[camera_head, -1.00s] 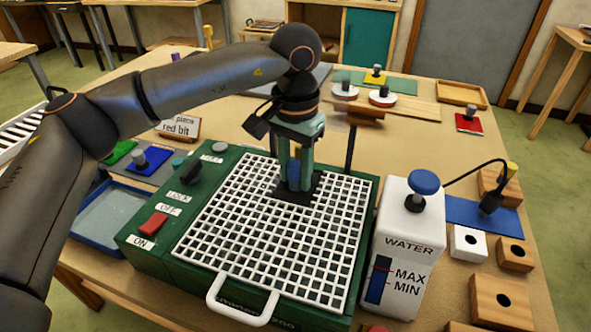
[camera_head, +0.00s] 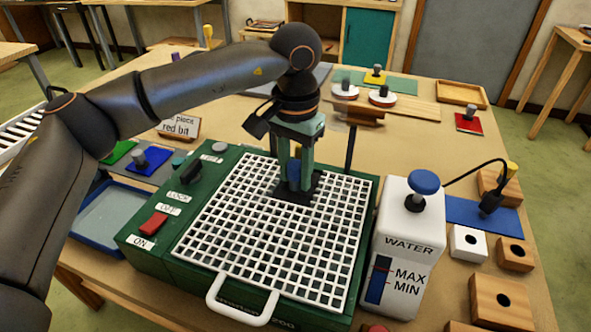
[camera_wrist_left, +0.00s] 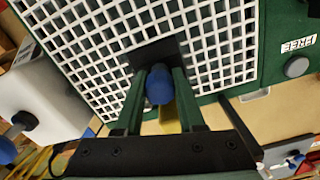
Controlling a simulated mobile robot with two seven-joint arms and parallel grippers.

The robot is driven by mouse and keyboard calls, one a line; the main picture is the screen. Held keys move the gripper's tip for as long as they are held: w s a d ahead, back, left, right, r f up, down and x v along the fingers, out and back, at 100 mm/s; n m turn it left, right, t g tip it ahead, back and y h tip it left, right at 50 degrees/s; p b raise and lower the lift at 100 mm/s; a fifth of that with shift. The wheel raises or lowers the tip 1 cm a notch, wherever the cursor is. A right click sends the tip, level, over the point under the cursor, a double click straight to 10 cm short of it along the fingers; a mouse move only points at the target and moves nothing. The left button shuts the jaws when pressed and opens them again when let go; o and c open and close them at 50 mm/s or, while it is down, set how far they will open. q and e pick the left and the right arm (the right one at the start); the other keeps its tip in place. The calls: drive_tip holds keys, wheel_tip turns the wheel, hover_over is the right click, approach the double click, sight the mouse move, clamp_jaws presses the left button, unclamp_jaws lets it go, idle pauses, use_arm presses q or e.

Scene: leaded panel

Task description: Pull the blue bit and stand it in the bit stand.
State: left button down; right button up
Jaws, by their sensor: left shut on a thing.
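The blue bit (camera_head: 294,174) stands upright at the dark square opening in the white grid of the green grinder (camera_head: 160,225). My left gripper (camera_head: 295,182) reaches down over the grid with its green fingers shut on the blue bit. In the left wrist view the blue bit's rounded top (camera_wrist_left: 159,85) shows between the two fingers (camera_wrist_left: 158,100), in front of the dark square plate (camera_wrist_left: 155,60). The bit's lower end is hidden. Several blocks with round holes stand at the right, including a white one (camera_head: 469,243); I cannot tell which is the bit stand. My right gripper is not in view.
The white water tank (camera_head: 408,245) stands right of the grinder. Wooden blocks with holes (camera_head: 515,254) crowd the right edge. A dark post (camera_head: 350,147) rises behind the grid. Red (camera_head: 154,224) and black (camera_head: 186,172) controls sit on the grinder's left side.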

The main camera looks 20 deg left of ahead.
sight(295, 164)
use_arm(q)
drive_tip(key=shift+r+p, duration=0.6)
drive_tip(key=shift+r, duration=0.3)
idle(1.0)
drive_tip(key=shift+r+p, duration=0.6)
drive_tip(key=shift+r, duration=0.2)
